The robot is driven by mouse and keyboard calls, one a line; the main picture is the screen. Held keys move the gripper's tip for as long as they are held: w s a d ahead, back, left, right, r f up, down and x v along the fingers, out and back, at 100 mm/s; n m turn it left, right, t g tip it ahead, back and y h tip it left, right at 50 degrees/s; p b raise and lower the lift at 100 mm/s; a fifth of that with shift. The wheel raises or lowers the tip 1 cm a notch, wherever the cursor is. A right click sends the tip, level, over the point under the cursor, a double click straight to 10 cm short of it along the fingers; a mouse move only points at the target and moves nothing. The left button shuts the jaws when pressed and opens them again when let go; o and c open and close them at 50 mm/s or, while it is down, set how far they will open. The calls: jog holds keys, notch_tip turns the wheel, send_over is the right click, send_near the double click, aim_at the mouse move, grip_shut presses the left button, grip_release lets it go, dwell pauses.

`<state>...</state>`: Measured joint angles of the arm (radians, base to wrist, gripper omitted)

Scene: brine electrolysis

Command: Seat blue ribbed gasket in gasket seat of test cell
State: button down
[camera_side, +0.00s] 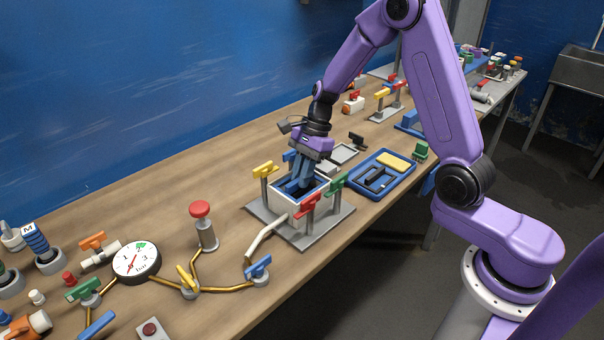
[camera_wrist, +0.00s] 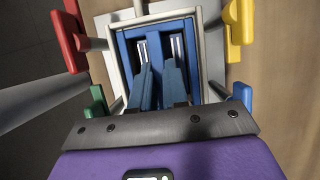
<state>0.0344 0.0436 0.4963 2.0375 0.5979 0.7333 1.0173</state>
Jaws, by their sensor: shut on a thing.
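The test cell (camera_side: 283,203) is a white open-topped box on a grey base plate, with coloured valve handles around it. The blue gasket (camera_wrist: 126,58) shows in the wrist view as a rectangular frame inside the cell's pale rim (camera_wrist: 152,18). It also shows as blue inside the cell in the side view (camera_side: 286,188). My gripper (camera_wrist: 160,50) points down into the cell, its blue fingers shut on the gasket. The gasket's ribs and near side are hidden, and the seat below is covered. I cannot tell whether the gasket rests fully on its seat.
Red (camera_side: 307,204), green (camera_side: 337,182) and yellow (camera_side: 264,170) handles stand close around the cell. A blue tray (camera_side: 357,193) with a yellow block lies to the right. A pressure gauge (camera_side: 136,260) and brass pipes lie at the front left. Bare wood is clear left of the cell.

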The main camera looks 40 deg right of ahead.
jog(key=shift+f, duration=0.15)
jog(key=c, duration=1.1)
grip_release()
jog(key=v, duration=1.2)
jog(key=s+a+n+g+h, duration=0.1)
jog(key=s+a+n, duration=0.3)
jog(key=s+n, duration=0.3)
jog(key=s+a+n+h, duration=0.2)
jog(key=s+a+n, duration=0.2)
jog(key=s+n, duration=0.25)
jog(key=s+d+n, duration=0.1)
jog(key=s+n, duration=1)
jog(key=s+d+f+n+t+h, duration=0.1)
jog(key=s+n, duration=0.5)
jog(key=shift+s+d, duration=0.1)
jog(key=shift+d, duration=0.2)
